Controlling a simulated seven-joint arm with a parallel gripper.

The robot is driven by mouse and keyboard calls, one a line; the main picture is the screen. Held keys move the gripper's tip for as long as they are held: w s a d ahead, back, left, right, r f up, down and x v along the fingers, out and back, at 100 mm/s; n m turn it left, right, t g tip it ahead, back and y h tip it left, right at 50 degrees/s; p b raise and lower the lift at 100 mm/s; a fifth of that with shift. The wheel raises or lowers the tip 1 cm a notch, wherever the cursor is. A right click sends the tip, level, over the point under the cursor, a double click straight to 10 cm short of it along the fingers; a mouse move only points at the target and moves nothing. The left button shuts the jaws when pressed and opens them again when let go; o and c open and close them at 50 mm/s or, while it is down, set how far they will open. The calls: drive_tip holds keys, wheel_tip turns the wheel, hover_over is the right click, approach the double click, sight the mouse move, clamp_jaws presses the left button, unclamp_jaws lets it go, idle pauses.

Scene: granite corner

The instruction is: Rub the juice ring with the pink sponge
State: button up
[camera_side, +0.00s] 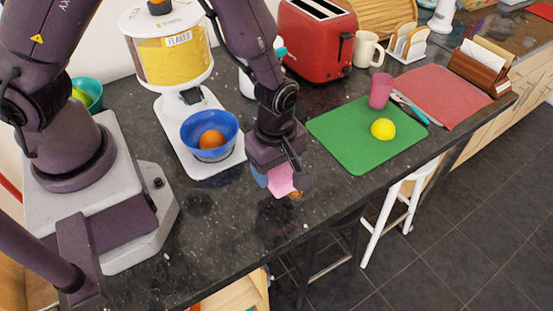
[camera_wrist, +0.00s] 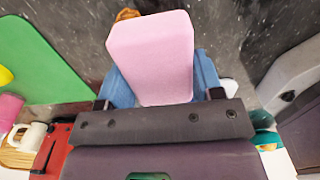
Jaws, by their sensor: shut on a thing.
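My gripper (camera_side: 278,173) is shut on the pink sponge (camera_side: 281,183), low over the dark counter near its front edge. In the wrist view the sponge (camera_wrist: 150,55) sits between the blue fingers and fills the middle. An orange-brown mark (camera_side: 296,195), which looks like the juice ring, shows just beside the sponge's lower end. In the wrist view the mark (camera_wrist: 127,14) peeks out past the sponge's far edge, and the sponge hides the rest. I cannot tell whether the sponge touches the counter.
A blue bowl (camera_side: 222,149) with an orange fruit stands left on the cereal dispenser's base (camera_side: 213,170). The red toaster (camera_side: 318,45) is behind. The front-left counter is clear.

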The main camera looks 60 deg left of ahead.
sight(308, 168)
drive_tip(key=shift+f, duration=2)
wheel_tip(308, 168, down, 2)
drive_tip(key=shift+f, duration=0.1)
drive_tip(key=w, duration=0.2)
drive_tip(key=shift+w+r, duration=0.3)
drive_tip(key=shift+c, duration=0.4)
drive_tip(key=shift+w+f, duration=0.1)
drive_tip(key=shift+w, duration=2.5)
drive_tip(key=shift+s, duration=4)
drive_tip(key=w, duration=0.3)
drive_tip(key=shift+w, duration=2.5)
drive_tip(key=shift+s, duration=4)
drive_tip(key=shift+w+r, duration=0.1)
drive_tip(key=shift+r, duration=3.9)
